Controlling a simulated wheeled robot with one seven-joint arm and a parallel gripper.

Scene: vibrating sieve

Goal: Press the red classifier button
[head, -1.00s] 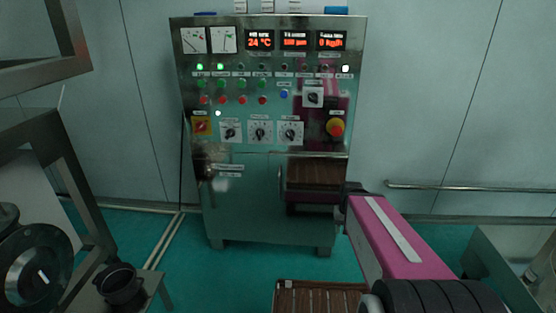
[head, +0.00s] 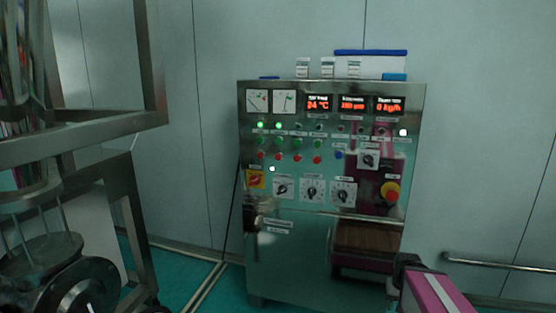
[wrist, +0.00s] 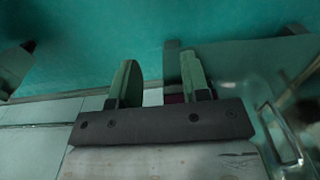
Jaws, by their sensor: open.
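A steel control cabinet (head: 290,265) stands against the wall in the head view. A row of several small red buttons (head: 297,158) runs across its panel, below a row of green buttons (head: 297,143). The labels are too small to read, so I cannot tell which red button is the classifier's. My gripper (wrist: 160,82) shows in the wrist view with its two fingers apart and nothing between them. In the head view only part of my pink arm shows at the lower right, in front of the cabinet. No button shows clearly in the wrist view.
A yellow-and-red emergency knob (head: 390,192) sits at the panel's right, and a red-on-yellow switch (head: 255,179) at its left. Dials (head: 312,191) lie below the buttons. A metal frame (head: 130,130) with machinery stands on the left. A wall rail (head: 500,262) runs at the right.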

